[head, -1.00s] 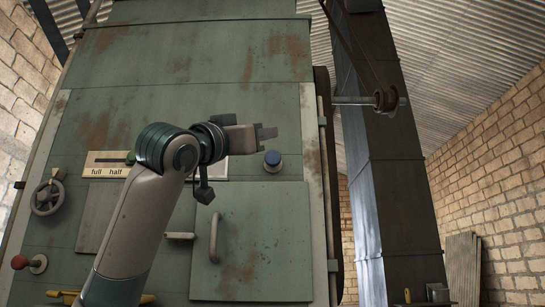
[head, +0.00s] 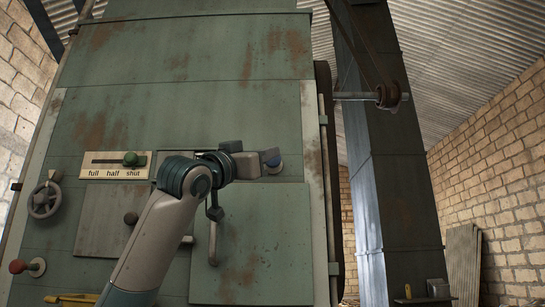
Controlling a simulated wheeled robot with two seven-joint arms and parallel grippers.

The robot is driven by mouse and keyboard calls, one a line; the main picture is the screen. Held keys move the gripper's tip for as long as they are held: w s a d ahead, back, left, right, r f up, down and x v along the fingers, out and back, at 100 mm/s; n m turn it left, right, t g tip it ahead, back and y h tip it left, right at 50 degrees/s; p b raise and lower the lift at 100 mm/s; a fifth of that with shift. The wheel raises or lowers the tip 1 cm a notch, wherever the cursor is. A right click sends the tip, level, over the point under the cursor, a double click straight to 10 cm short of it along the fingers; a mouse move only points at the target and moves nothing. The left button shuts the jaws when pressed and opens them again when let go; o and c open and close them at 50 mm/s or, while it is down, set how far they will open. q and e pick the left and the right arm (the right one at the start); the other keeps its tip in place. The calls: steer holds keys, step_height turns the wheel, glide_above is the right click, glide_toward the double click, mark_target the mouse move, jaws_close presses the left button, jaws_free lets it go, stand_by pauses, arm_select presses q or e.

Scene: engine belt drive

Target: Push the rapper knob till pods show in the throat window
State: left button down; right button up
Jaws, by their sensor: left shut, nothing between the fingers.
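My left gripper (head: 268,157) is shut and empty. Its fingertips overlap the knob in the head view and cover much of it. I cannot tell whether they touch it. The throat window is not clearly seen; my left arm and gripper cover the area left of the knob. No pods are visible. My right gripper is not in view.
A handwheel (head: 44,199) and a red knob (head: 17,266) are at the left. The hatch door (head: 255,245) is closed. A dark duct (head: 390,160) stands at the right.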

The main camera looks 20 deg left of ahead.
arm_select(q)
steer(key=shift+w, duration=0.4)
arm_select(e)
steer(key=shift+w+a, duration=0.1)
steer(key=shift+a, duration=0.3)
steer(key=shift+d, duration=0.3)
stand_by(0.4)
arm_select(q)
steer(key=shift+w+a, duration=0.15)
steer(key=shift+w, duration=0.1)
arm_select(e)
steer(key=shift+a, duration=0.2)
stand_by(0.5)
